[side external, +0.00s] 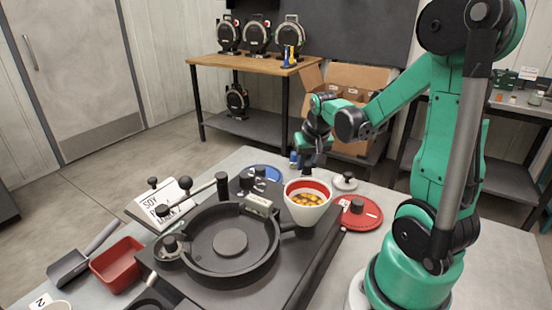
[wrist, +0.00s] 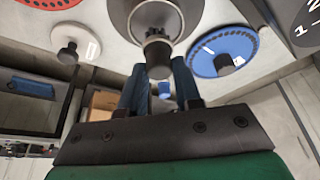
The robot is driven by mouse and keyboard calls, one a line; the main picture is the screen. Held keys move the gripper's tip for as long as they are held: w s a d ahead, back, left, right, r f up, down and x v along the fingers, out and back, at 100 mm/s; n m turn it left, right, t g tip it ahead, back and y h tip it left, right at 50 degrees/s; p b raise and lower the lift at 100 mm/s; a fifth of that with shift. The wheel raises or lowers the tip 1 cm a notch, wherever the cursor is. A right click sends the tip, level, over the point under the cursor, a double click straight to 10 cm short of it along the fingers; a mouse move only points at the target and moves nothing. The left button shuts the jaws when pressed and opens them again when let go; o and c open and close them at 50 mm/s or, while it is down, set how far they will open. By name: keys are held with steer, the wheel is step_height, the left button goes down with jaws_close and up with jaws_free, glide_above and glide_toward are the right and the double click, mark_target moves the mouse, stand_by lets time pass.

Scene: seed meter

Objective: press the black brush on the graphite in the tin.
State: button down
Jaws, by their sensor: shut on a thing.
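My gripper (side external: 303,160) points down behind the white hopper in the side view. In the wrist view its two dark blue fingers (wrist: 160,72) are shut on the black brush (wrist: 157,50), holding it by its dark cylindrical body. Past the brush is a round grey thing with a dark middle (wrist: 122,10), which looks like the graphite tin. The brush overlaps it in that view; whether they touch I cannot tell. In the side view the hopper and gripper hide the brush tip and the tin.
The white hopper (side external: 297,211) with yellow seeds stands close in front. A blue disc (side external: 258,169), a red disc (side external: 371,215) and a pale knobbed piece (side external: 344,183) lie around. The black seed meter (side external: 215,275) fills the table's middle. A red tray (side external: 117,264) is at left.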

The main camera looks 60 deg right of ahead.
mark_target(307, 164)
steer(key=shift+r, duration=2.6)
